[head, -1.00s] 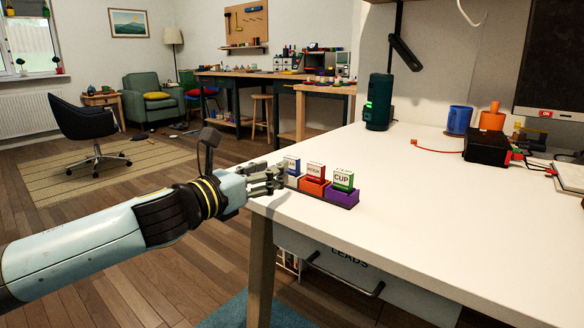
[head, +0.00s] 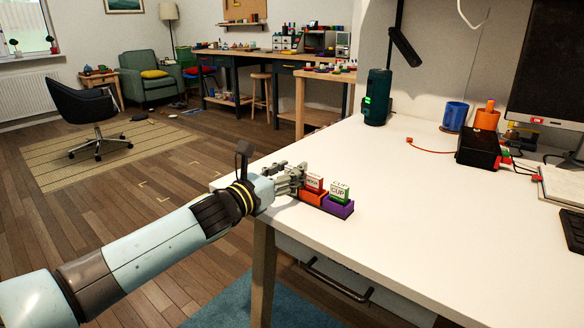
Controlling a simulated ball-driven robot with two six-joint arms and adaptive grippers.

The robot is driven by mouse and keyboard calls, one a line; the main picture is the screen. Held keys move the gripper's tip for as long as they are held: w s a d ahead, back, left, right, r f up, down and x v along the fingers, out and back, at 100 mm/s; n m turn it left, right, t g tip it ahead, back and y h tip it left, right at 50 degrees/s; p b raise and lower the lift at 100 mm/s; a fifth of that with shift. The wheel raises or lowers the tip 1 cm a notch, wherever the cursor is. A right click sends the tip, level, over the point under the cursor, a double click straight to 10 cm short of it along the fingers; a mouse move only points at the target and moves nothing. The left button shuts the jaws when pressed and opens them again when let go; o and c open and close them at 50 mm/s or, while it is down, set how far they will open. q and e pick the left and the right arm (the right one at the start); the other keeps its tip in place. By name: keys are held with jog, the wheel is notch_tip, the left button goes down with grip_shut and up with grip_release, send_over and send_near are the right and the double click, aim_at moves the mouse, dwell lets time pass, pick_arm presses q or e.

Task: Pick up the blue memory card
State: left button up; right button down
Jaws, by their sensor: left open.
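My left gripper (head: 291,179) is open at the table's left edge, at the left end of a small card holder. The blue memory card cannot be made out; the gripper covers the left end of the holder, where the blue card showed earlier. I cannot tell whether the fingers touch it. My right gripper is not in view.
The white table (head: 400,190) is clear right of the holder. Farther back stand a dark green cylinder (head: 377,97), a blue cup (head: 455,117), an orange cup (head: 487,117) and a black box (head: 478,146). A red cable (head: 430,142) lies near the box.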

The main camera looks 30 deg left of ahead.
pick_arm(q)
jog(key=c, duration=0.5)
